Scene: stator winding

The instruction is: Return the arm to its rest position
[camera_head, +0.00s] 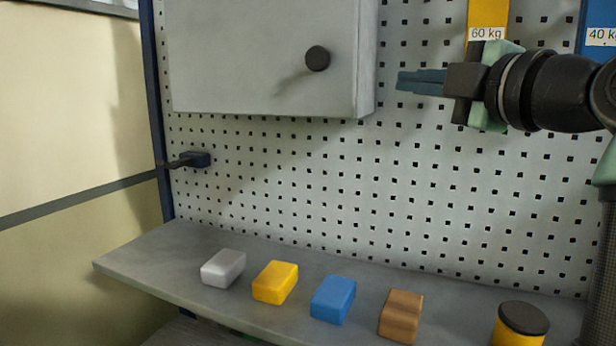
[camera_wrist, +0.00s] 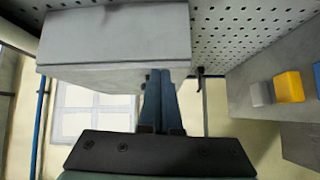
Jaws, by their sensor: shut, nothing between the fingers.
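My gripper (camera_head: 402,82) is at the upper right of the head view, in front of the perforated panel and just right of the grey cabinet. Its dark blue fingers point left and are closed together with nothing between them. The arm reaches in from the right edge. In the wrist view my gripper (camera_wrist: 160,78) shows its two fingers side by side, below the cabinet's underside in the picture. The rest of the arm is out of view.
The grey cabinet (camera_head: 265,55) with a black knob hangs on the perforated panel (camera_head: 430,190). The shelf (camera_head: 150,262) holds a grey block (camera_head: 223,267), yellow block (camera_head: 275,282), blue block (camera_head: 333,299), brown block (camera_head: 401,316) and a black-topped yellow cylinder (camera_head: 521,324).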

